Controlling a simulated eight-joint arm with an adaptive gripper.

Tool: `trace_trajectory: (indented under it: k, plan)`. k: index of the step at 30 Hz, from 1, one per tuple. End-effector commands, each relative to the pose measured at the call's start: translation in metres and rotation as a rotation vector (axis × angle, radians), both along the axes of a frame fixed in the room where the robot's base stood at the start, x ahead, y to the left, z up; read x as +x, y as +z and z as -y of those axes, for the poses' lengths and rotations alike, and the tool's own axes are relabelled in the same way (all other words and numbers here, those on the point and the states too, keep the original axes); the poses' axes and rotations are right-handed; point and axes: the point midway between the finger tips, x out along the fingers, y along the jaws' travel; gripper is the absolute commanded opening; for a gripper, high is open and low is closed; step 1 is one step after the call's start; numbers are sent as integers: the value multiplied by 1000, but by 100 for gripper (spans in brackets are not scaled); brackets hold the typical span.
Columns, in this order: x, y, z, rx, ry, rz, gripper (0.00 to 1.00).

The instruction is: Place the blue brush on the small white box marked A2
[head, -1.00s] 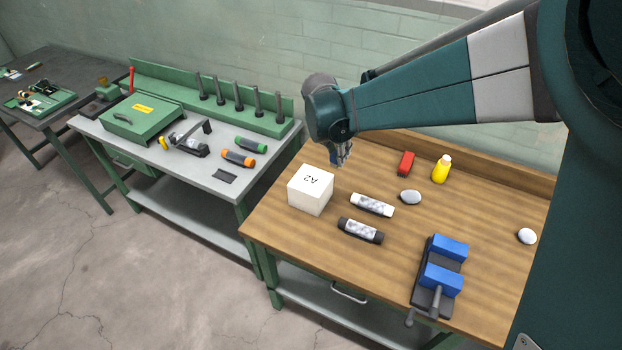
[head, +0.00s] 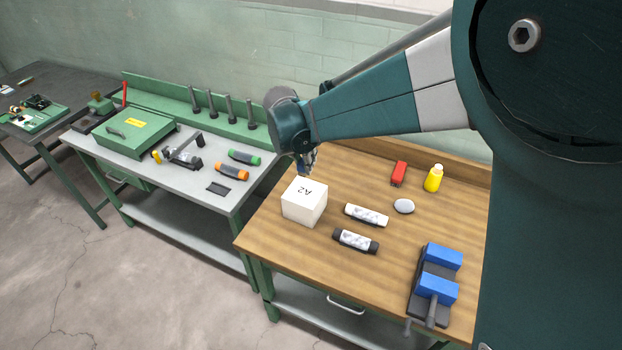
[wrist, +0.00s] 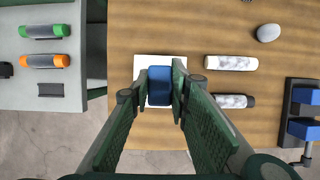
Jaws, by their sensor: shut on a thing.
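The white box marked A2 (head: 304,204) stands at the left end of the wooden bench; its top shows partly in the wrist view (wrist: 143,66). My gripper (wrist: 160,92) is shut on the blue brush (wrist: 159,78), which lies between its two fingers. In the wrist view the brush overlaps the box top; the height between them cannot be told there. In the head view my gripper (head: 306,168) is just behind and above the box, and the brush is mostly hidden by the fingers.
On the wooden bench (head: 290,258) are a white cylinder (head: 367,215), a black-ended cylinder (head: 355,240), a grey oval (head: 403,206), a red block (head: 398,172), a yellow bottle (head: 433,178) and a blue vise (head: 438,280). A grey bench (head: 150,180) stands left, across a gap.

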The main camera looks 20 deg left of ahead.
Motion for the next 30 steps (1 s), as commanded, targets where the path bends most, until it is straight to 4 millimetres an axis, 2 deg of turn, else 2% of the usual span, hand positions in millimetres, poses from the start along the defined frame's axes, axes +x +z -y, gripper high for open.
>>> trace_trajectory:
  k: [9,12,25,30]
  plan:
    - [0,-40,0,0,0,0,8]
    - [0,-48,0,0,0,0,8]
    - [0,-52,0,0,0,0,8]
    - [0,-64,0,0,0,0,8]
